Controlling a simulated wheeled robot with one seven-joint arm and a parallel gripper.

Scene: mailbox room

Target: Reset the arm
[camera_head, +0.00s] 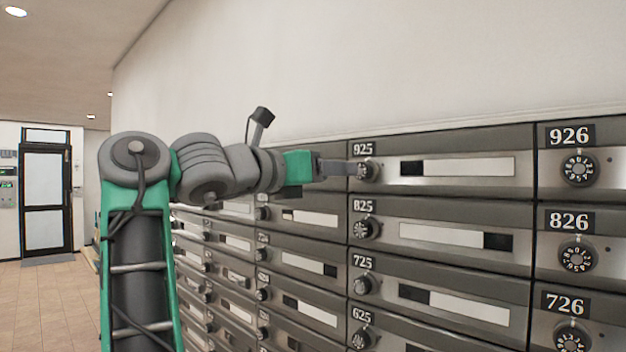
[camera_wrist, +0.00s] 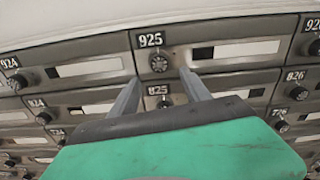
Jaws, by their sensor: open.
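My gripper (camera_head: 338,168) reaches out at the left of mailbox 925's door (camera_head: 458,168) in the head view. Its fingertips are close to the round dial (camera_head: 367,171) under the 925 label. In the wrist view my gripper (camera_wrist: 158,80) has its two fingers spread apart, with nothing held between them. The 925 dial (camera_wrist: 158,63) shows just beyond and between the fingertips. I cannot tell whether a fingertip touches the dial or the door. My arm is raised and stretched toward the mailbox wall.
Mailbox 825 (camera_head: 440,236) is below and mailbox 926 (camera_head: 578,168) is to the right, each with a protruding dial. More boxes continue down and left. A glass door (camera_head: 46,200) stands far left, with open tiled floor (camera_head: 45,300) before it.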

